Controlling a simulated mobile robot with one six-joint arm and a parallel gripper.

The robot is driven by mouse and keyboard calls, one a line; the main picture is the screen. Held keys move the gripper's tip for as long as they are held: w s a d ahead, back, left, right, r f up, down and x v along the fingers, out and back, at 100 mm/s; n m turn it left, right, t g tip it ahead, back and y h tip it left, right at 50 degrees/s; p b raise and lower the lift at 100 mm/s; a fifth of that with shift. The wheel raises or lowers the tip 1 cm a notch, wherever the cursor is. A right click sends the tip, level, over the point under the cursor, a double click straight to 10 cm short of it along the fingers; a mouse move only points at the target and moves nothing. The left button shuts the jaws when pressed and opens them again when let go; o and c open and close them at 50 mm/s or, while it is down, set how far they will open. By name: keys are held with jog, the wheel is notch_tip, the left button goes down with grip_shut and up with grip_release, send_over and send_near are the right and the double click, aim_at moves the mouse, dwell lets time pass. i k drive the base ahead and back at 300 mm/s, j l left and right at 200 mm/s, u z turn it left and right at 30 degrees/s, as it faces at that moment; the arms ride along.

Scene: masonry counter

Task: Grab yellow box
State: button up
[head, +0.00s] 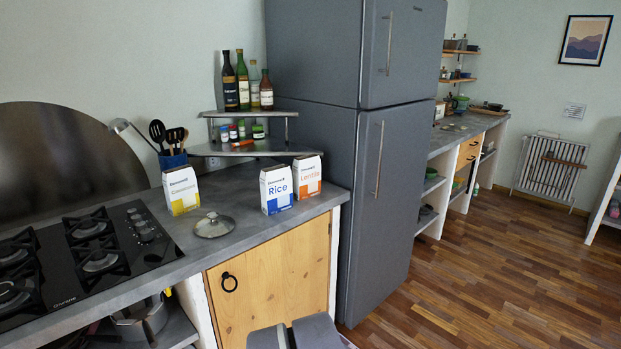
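The yellow box (182,192) is a white carton with a yellow lower part and a label that looks like "Couscous".
A blue Rice box (277,190) and an orange Lentils box (307,178) stand to the right. A glass lid (212,225) lies in front. The hob (85,255) is left, the utensil holder (173,160) behind, a bottle shelf (250,113) further back, the fridge (350,130) right.

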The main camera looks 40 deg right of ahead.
aim_at(180, 185)
jog(key=i+l+z, duration=0.1)
jog(key=i+z, duration=0.3)
jog(key=i, duration=0.55)
jog(key=i+j+z, duration=0.2)
jog(key=i+z, duration=0.15)
jog(key=i, duration=0.55)
